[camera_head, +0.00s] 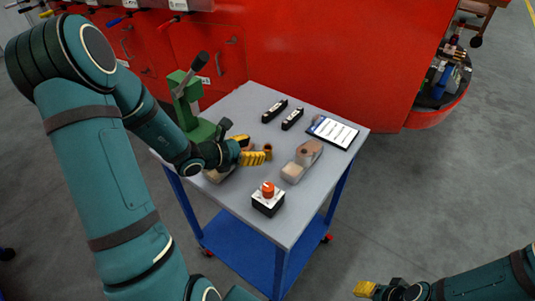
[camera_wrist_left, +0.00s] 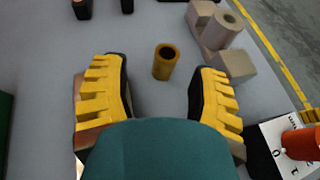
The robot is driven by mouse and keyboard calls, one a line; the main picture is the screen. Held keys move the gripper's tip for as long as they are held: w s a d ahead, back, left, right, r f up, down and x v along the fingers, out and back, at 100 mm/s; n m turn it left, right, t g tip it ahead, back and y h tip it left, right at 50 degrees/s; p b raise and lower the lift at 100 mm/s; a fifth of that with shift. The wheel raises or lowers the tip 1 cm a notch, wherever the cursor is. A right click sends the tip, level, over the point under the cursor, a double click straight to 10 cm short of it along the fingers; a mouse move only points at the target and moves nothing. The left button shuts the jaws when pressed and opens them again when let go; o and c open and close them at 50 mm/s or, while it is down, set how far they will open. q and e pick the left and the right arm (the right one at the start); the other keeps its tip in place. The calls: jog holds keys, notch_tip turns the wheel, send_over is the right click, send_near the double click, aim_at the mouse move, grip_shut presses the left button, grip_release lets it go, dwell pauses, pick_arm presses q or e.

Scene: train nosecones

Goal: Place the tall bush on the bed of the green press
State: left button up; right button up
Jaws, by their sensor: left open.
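The tall bush is a brass-brown hollow cylinder (camera_wrist_left: 165,62) standing upright on the grey table top in the left wrist view. In the head view its open top (camera_head: 267,148) shows just past my left fingertips. My left gripper (camera_head: 252,150) is open and empty, low over the table. In the wrist view its yellow fingers (camera_wrist_left: 157,75) lie to either side, with the bush between and slightly ahead of the tips. The green press (camera_head: 187,100) stands at the table's left; my arm hides part of its base. My right gripper (camera_head: 372,289) is at the bottom right, away from the table.
Near the bush are a beige block piece with a roller (camera_head: 303,160), a control box with a red knob (camera_head: 268,198), two black blocks (camera_head: 274,110) and a clipboard (camera_head: 332,132). A brownish object lies partly hidden under my left gripper. A red machine (camera_head: 330,50) stands behind.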

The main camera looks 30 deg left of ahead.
aim_at(269, 147)
pick_arm(q)
jog(key=shift+d+b+x, duration=0.15)
jog(key=shift+b+x, duration=0.2)
jog(key=shift+x, duration=1)
jog(key=shift+d+b+x, duration=0.1)
jog(key=shift+b+x, duration=0.2)
jog(key=shift+x, duration=1.1)
jog(key=shift+o, duration=0.2)
jog(key=shift+r, duration=0.15)
grip_shut()
